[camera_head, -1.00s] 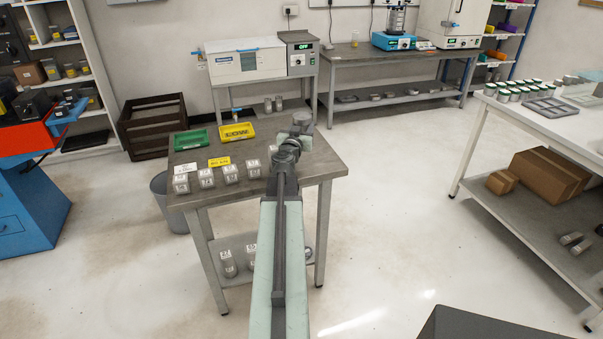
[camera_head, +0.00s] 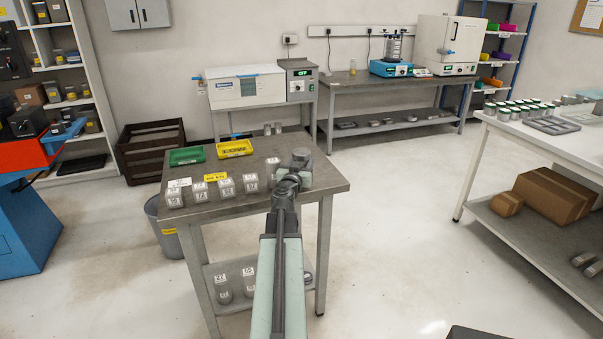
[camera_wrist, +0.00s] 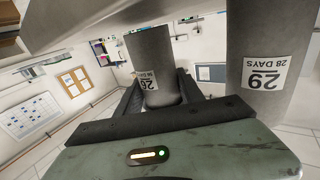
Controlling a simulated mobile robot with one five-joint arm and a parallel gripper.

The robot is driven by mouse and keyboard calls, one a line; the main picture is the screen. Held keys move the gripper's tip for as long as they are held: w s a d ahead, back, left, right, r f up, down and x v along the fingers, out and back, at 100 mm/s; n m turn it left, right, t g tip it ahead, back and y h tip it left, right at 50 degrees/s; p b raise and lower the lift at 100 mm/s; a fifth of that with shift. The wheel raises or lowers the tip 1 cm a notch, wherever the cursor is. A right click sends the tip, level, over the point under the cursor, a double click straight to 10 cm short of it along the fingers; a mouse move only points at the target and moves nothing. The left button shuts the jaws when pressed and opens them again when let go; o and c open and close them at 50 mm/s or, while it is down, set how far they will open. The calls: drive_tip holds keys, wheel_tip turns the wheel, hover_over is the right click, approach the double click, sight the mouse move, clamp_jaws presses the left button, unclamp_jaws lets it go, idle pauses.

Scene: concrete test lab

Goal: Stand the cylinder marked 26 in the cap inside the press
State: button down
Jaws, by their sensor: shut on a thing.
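In the head view my gripper (camera_head: 299,165) is over the right part of the near grey table, seen from behind along my arm. The held cylinder cannot be made out clearly there. I cannot pick out the press or its cap for certain in either view.
A cylinder marked 29 (camera_wrist: 265,55) stands close beside the held one in the wrist view. Several labelled cylinders stand on the near table (camera_head: 325,182), with a green tray (camera_head: 187,156) and a yellow tray (camera_head: 234,148) behind. More stand on its lower shelf.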

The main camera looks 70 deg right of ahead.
drive_tip(key=shift+f, duration=0.45)
drive_tip(key=c, duration=0.7)
unclamp_jaws()
